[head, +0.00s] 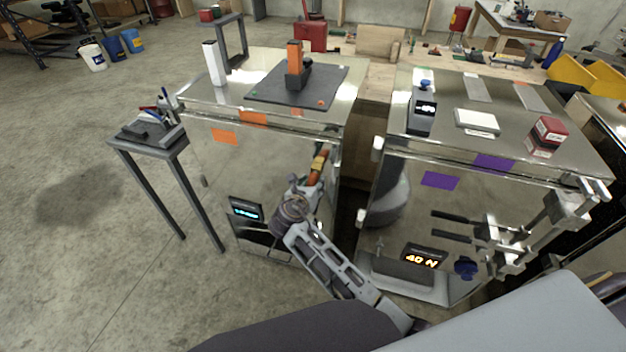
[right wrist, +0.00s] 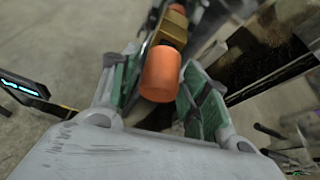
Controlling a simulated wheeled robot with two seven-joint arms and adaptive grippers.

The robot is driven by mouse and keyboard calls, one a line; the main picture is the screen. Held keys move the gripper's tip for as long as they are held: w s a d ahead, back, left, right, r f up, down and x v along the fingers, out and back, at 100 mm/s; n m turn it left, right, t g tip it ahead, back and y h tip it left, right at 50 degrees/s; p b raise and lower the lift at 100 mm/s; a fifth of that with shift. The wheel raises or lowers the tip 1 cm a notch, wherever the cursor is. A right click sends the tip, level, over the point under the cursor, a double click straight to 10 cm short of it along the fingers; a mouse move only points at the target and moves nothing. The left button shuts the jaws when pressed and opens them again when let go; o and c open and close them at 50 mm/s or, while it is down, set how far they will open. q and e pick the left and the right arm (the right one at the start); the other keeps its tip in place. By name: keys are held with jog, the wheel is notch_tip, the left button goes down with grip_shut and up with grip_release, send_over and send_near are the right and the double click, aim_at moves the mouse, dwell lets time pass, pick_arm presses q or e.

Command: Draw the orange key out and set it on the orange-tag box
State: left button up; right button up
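The orange key (head: 319,166) has an orange grip and a brass-coloured collar. It is at the front right side of the left metal box, the orange-tag box (head: 210,160), which carries orange tags. In the right wrist view, the key's rounded orange end (right wrist: 160,78) points toward me. My right gripper (head: 306,186) is just below the key. Its green-padded fingers (right wrist: 162,88) are spread on both sides of the orange end, with a gap visible at the right finger. Where the key enters is hard to make out. My left gripper is not in view.
A dark mat (head: 265,88) with an orange-and-black upright device (head: 296,68) lies on the orange-tag box. A white post (head: 214,63) stands at its left; bare metal shows around the mat. The purple-tag box (head: 400,165) stands to the right, across a narrow gap.

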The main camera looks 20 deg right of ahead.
jog(key=c, duration=0.8)
jog(key=shift+s+a+f+p, duration=0.15)
jog(key=shift+s+a+p, duration=0.4)
jog(key=shift+s+p, duration=0.35)
jog(key=shift+s+a+f+p, duration=0.2)
jog(key=shift+s+a+p, duration=0.4)
jog(key=shift+s, duration=0.55)
jog(key=shift+s+a+f+p, duration=0.15)
jog(key=shift+s+a+p, duration=0.35)
jog(key=shift+s+p, duration=0.4)
dwell(0.9)
jog(key=shift+a, duration=0.1)
dwell(0.5)
